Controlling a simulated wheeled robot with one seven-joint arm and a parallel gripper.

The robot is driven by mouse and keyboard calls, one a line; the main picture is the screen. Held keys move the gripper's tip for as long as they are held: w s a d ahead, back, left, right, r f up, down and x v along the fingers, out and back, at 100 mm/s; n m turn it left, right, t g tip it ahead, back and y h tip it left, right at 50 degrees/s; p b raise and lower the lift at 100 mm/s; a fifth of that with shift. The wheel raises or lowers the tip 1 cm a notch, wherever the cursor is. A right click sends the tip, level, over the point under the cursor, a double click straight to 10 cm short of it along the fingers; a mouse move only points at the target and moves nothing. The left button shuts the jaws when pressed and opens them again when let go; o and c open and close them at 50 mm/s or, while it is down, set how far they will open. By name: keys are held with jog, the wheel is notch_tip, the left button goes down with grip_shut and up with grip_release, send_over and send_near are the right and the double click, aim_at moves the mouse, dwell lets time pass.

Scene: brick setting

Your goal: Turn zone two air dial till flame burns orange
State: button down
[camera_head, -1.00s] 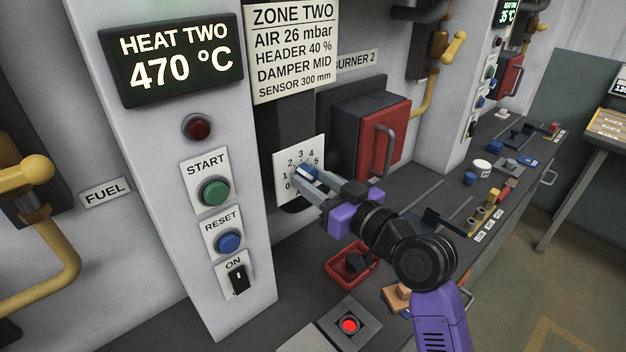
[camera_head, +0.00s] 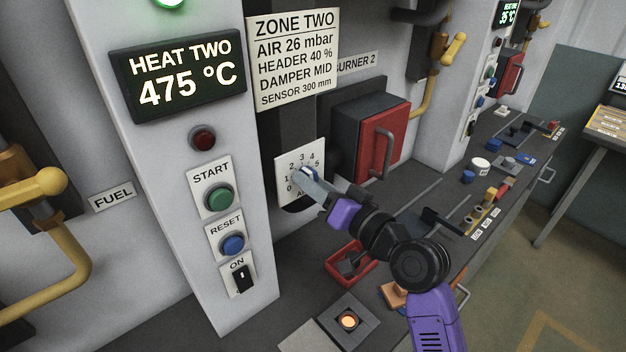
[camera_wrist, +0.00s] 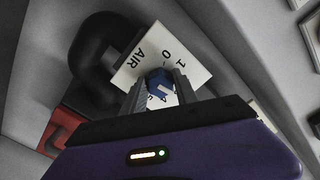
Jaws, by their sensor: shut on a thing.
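The zone two air dial is a blue knob (camera_head: 308,174) on a white plate (camera_head: 287,191) numbered from 0 up to 5. My gripper (camera_head: 311,180) is shut on the knob, its fingers on either side. In the wrist view the blue knob (camera_wrist: 158,80) sits between the fingertips (camera_wrist: 160,92), with a white pointer mark; "AIR", 0 and 1 show on the plate beside it. The fingers partly hide the scale, so the exact setting is unclear. A round window (camera_head: 348,321) in a dark square block on the bench glows orange with a pale centre.
A display (camera_head: 178,75) reads HEAT TWO 475 °C. A card (camera_head: 292,60) lists AIR 26 mbar. Green START (camera_head: 219,197) and blue RESET (camera_head: 233,245) buttons are left of the dial. A red burner door (camera_head: 380,135) stands close to the right, a red tray (camera_head: 350,268) below my wrist.

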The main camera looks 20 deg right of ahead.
dwell(0.5)
jog(key=c, duration=0.9)
grip_release()
jog(key=shift+c, duration=0.2)
jog(key=b+v, duration=0.2)
jog(key=v, duration=0.6)
jog(key=shift+w+r, duration=0.1)
